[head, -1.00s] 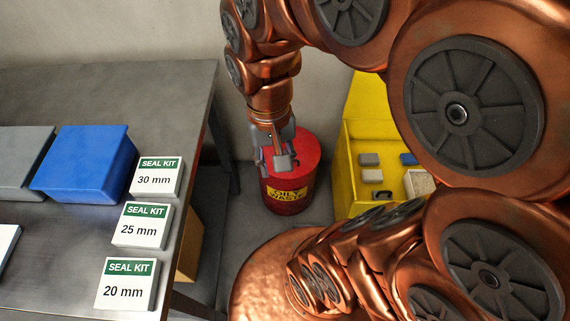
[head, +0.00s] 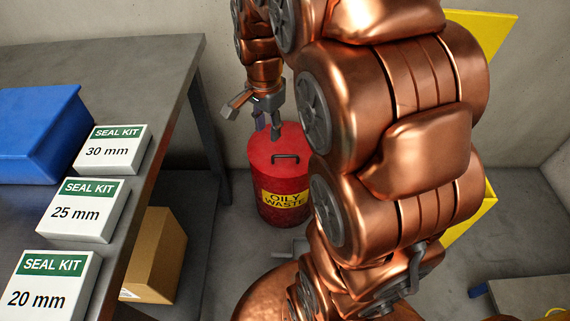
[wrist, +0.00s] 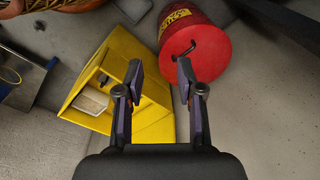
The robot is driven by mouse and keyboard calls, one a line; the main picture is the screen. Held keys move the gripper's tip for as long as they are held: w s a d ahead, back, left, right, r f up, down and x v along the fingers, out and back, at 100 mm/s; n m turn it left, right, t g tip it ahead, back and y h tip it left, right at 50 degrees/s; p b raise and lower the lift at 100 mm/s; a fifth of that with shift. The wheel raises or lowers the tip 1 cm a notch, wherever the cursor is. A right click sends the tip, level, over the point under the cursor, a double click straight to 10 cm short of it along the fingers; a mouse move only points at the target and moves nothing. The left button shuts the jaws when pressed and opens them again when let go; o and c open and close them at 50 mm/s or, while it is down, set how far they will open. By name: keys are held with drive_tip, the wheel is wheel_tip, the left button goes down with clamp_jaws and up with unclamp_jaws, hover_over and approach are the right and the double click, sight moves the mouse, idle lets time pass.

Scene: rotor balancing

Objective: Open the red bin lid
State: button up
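The red bin (head: 294,196), labelled OILY WASTE, stands upright on the floor. Its red lid (head: 268,152) is closed, with a dark bar handle (head: 287,157) on top. My gripper (head: 268,128) appears above the back left part of the lid in the head view, apart from the handle. In the wrist view my gripper (wrist: 159,70) is open, its two fingers spread with nothing between them. The lid (wrist: 203,58) and handle (wrist: 181,50) show just beyond the right finger. Whether a finger touches the lid cannot be told.
A yellow cabinet (wrist: 88,73) with items inside stands close to the bin. The grey table (head: 150,70) at left carries a blue bin (head: 38,130) and seal kit boxes (head: 83,210). A cardboard box (head: 157,255) lies below it. My arm hides much of the right side.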

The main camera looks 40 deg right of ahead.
sight(285, 156)
drive_tip(key=shift+w+d+f+m+t+h+b, duration=0.2)
drive_tip(key=shift+w+d+f+m+b, duration=1.7)
drive_tip(key=shift+f+b, duration=2.25)
drive_tip(key=shift+w+d+f+m+t+h+b, duration=0.2)
drive_tip(key=shift+w+d+f+m+b, duration=1.65)
drive_tip(key=shift+f, duration=3.85)
drive_tip(key=shift+w+d+f+m+t+h+b, duration=0.1)
drive_tip(key=shift+w+d+f+m+t+b, duration=0.2)
drive_tip(key=shift+w+d+f+m+b, duration=2.45)
drive_tip(key=f+n+b, duration=0.1)
drive_tip(key=s+f+n, duration=0.1)
drive_tip(key=d+f+n+b, duration=0.1)
drive_tip(key=f, duration=0.1)
drive_tip(key=shift+s+f+b, duration=0.1)
drive_tip(key=shift+s+b, duration=0.05)
drive_tip(key=shift+b, duration=0.2)
clamp_jaws()
